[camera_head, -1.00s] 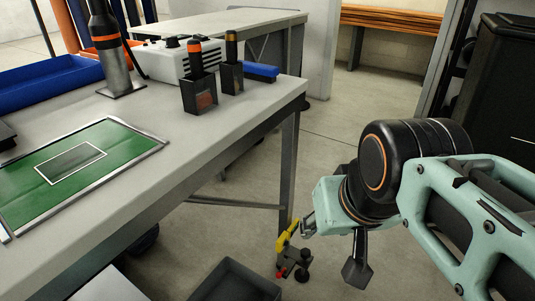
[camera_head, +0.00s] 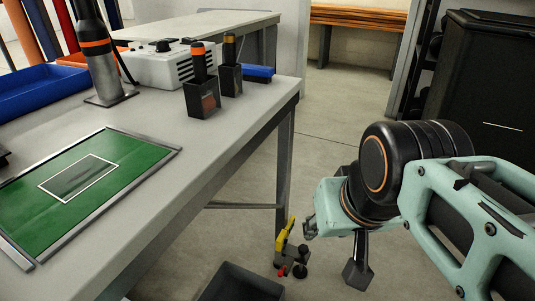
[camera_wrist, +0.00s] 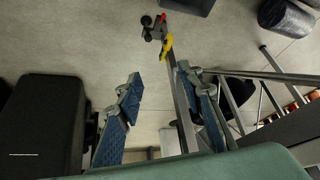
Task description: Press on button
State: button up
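No button can be made out clearly in either view. A white control box (camera_head: 165,68) with dark knobs on top stands on the grey workbench (camera_head: 225,137) in the head view; its front is partly hidden by two dark holders. My gripper (camera_wrist: 159,76) is open and empty in the wrist view, its two blue-padded fingers apart over the floor. In the head view my gripper (camera_head: 309,226) shows only in part, to the right of the bench and well apart from the control box.
A green mat (camera_head: 135,153), a torch stand (camera_head: 110,97), a blue tray (camera_head: 40,92) and two dark holders (camera_head: 203,97) occupy the bench. A yellow-and-red clamp-like tool (camera_head: 285,241) is low beside the bench leg. A black cabinet (camera_head: 485,85) stands right. Floor between is open.

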grip_shut()
dwell(1.2)
